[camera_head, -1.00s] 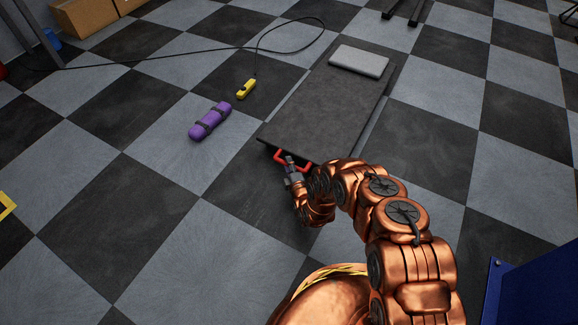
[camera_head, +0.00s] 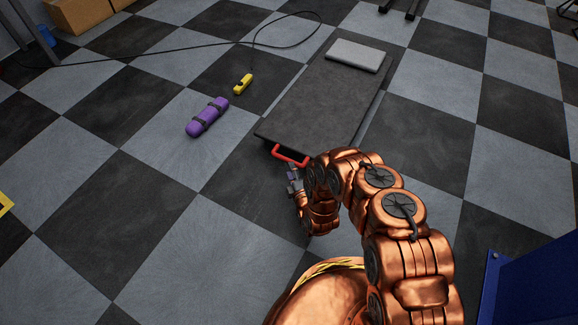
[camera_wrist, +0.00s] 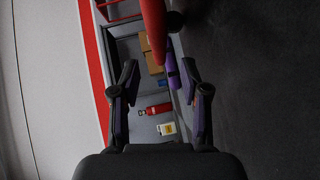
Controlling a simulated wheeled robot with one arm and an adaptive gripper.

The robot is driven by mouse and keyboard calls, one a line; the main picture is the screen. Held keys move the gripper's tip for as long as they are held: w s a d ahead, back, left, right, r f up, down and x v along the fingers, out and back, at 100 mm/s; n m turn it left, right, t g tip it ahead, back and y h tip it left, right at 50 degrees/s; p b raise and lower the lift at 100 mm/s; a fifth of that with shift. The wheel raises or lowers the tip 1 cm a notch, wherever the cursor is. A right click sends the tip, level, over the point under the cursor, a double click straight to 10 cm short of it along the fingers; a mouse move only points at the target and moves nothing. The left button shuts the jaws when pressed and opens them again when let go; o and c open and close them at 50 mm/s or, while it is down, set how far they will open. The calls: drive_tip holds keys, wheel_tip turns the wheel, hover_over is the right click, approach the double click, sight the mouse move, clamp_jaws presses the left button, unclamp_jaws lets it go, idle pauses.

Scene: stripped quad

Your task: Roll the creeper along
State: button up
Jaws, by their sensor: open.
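The creeper (camera_head: 325,100) is a flat dark padded board lying on the floor, with a light grey headrest (camera_head: 358,56) at its far end. A red loop handle (camera_head: 291,156) sticks out of its near end. My gripper (camera_head: 292,175) is just short of this handle, on the near side. The wrist view shows the open, empty fingers (camera_wrist: 161,90), with a red bar, apparently the handle (camera_wrist: 153,28), ahead of them and slightly left of centre. Whether a finger touches the handle is hard to tell.
A purple strapped roll (camera_head: 207,117) and a yellow pendant (camera_head: 243,84) on a black cable lie left of the creeper. A blue cabinet (camera_head: 535,285) stands at the lower right. Cardboard boxes (camera_head: 85,12) are at the back left.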

drive_tip(key=shift+v, duration=2.7)
drive_tip(key=shift+r, duration=0.15)
